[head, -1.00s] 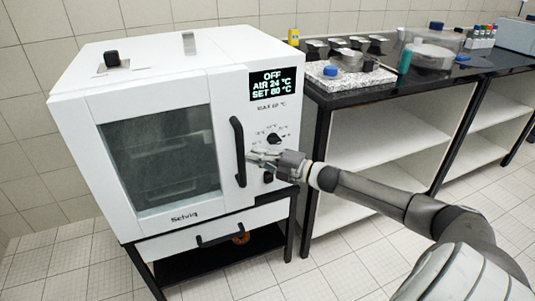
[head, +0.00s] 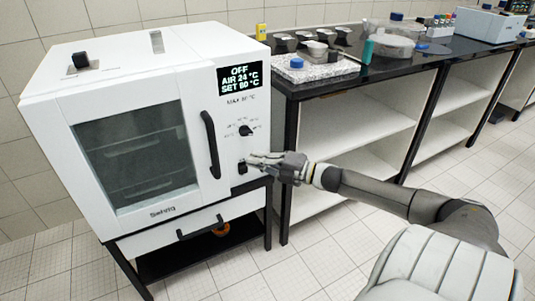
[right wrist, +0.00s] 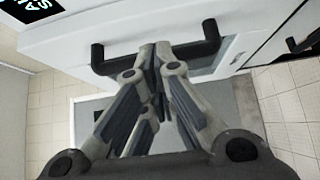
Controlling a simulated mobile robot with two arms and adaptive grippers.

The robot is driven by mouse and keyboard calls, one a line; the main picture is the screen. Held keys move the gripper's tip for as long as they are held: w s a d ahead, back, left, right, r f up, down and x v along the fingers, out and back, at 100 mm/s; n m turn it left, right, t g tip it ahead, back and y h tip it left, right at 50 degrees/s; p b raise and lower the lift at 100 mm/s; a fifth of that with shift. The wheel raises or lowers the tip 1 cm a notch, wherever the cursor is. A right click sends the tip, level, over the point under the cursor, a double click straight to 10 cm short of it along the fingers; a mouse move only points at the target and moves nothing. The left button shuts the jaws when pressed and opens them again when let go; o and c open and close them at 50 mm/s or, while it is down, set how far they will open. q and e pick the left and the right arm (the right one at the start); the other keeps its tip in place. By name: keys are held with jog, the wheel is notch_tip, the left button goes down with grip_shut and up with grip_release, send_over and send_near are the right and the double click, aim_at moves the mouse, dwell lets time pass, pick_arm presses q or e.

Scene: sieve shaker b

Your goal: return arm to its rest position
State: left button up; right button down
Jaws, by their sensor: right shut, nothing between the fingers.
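My right gripper (head: 256,159) is shut and empty in front of the lower right of the white oven's front panel. It is just right of the black door handle (head: 210,144) and near the black switch (head: 242,167) below the dial. In the right wrist view its fingers (right wrist: 155,50) are together, and the handle (right wrist: 100,58) shows behind them. I cannot tell from these frames whether the fingertips touch the panel. The oven (head: 60,110) has its door closed, and its display (head: 240,77) reads OFF, AIR 24 °C, SET 60 °C. My left gripper is not in view.
A black-topped bench (head: 390,75) with white shelves stands to the right of the oven. It carries a granite slab (head: 315,70), containers, bottles and a rack. The oven rests on a black stand (head: 205,257) with a drawer handle (head: 200,228). The tiled floor in front is clear.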

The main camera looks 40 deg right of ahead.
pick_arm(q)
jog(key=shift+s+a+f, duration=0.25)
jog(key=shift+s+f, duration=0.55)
pick_arm(e)
jog(key=shift+v, duration=1.55)
jog(key=shift+w+d, duration=0.15)
